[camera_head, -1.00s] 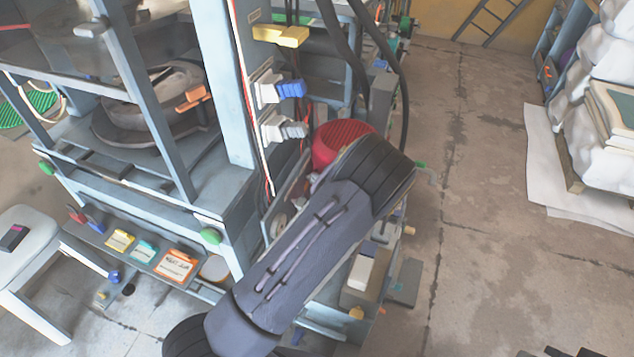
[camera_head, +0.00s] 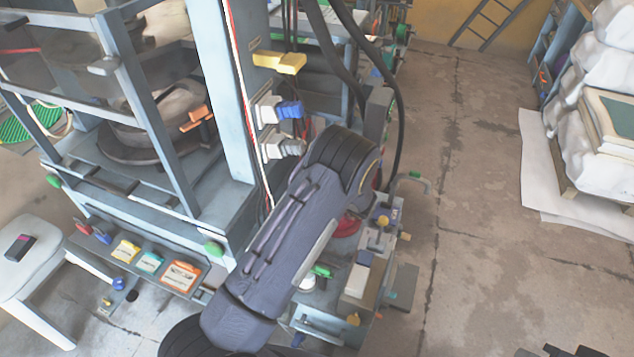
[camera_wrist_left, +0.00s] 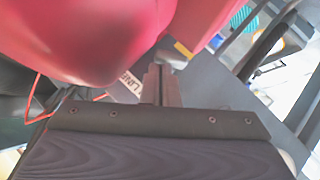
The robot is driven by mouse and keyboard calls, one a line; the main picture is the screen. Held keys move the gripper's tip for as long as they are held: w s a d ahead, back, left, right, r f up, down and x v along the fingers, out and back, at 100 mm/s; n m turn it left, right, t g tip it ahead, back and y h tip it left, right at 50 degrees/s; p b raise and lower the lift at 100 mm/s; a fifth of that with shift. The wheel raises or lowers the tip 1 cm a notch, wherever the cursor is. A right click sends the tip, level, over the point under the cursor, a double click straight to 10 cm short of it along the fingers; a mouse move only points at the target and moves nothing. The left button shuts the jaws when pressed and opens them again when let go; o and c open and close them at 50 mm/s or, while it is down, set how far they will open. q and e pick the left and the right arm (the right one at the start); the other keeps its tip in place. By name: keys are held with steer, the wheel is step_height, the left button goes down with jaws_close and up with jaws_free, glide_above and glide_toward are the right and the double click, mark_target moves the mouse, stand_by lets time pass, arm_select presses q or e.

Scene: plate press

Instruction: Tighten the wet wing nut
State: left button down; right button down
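I cannot tell which part is the wet wing nut; no label naming it is readable. An arm of mine crosses the middle of the head view, its bent end in front of the machine's right side, and its gripper is hidden there. In the left wrist view my left gripper (camera_wrist_left: 162,82) has its dark fingers together, with nothing seen between them. A large red rounded body (camera_wrist_left: 90,35) fills the upper left close by, and contact cannot be judged. A small red part (camera_head: 347,226) shows beside the arm in the head view. My right gripper is not in view.
A yellow handle (camera_head: 280,62), a blue plug (camera_head: 290,109) and a grey-white plug (camera_head: 288,148) sit on the upright. Black hoses (camera_head: 398,120) hang right of the arm. A stool (camera_head: 35,255) stands left.

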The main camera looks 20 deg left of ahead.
arm_select(q)
steer(key=shift+w+r+m+g+p, duration=0.1)
steer(key=shift+w+m+g+p, duration=0.3)
steer(key=shift+g+p, duration=0.45)
steer(key=shift+f+h, duration=0.25)
steer(key=shift+h, duration=0.05)
steer(key=shift+w+f+b, duration=0.15)
steer(key=shift+b, duration=0.25)
steer(key=shift+w+b, duration=0.2)
steer(key=shift+b, duration=0.15)
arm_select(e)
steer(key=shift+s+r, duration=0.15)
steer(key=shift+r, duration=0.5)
arm_select(q)
steer(key=shift+w, duration=0.25)
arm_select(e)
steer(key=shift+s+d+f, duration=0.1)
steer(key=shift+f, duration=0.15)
arm_select(q)
steer(key=shift+r, duration=0.25)
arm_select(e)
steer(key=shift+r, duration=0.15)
